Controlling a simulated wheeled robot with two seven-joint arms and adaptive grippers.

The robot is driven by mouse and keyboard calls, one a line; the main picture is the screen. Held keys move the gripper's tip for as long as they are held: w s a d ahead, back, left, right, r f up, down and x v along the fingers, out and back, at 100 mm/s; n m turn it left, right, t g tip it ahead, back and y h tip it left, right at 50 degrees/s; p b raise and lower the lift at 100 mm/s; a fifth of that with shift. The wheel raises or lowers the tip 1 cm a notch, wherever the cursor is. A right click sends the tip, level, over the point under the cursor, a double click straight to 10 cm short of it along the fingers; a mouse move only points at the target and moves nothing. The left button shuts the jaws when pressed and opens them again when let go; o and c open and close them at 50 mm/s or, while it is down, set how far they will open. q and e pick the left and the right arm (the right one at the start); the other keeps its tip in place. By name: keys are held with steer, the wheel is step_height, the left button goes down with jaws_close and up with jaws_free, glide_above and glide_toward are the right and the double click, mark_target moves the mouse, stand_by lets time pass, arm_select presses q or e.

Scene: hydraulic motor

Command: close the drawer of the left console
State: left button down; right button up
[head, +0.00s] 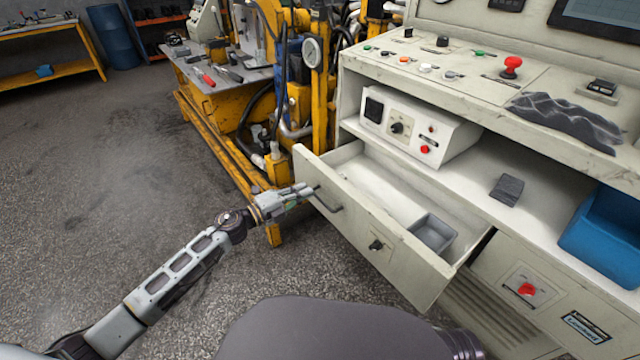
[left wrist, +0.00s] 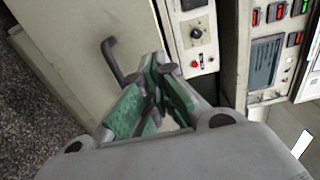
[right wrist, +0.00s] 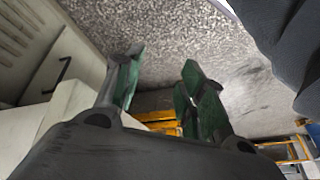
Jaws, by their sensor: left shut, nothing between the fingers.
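The beige console (head: 465,75) on the right has its drawer (head: 372,190) pulled open.
A grey tray (head: 432,232) sits inside the drawer. A white control box (head: 415,130) and a blue bin (head: 605,235) stand on the shelf above it. A yellow machine frame (head: 215,135) stands left of the drawer. The floor (head: 110,170) at left is clear.

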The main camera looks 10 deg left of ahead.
mark_target(327, 179)
arm_select(q)
steer(key=shift+b+x, duration=0.45)
steer(key=shift+x, duration=2)
steer(key=shift+w+d, duration=0.65)
arm_select(e)
steer(key=f, duration=0.1)
steer(key=a+f, duration=0.1)
steer(key=f, duration=0.1)
steer(key=shift+w+f+t+y, duration=0.1)
steer(key=shift+w+t+y, duration=0.05)
steer(key=shift+t+y, duration=0.15)
steer(key=shift+d, duration=0.1)
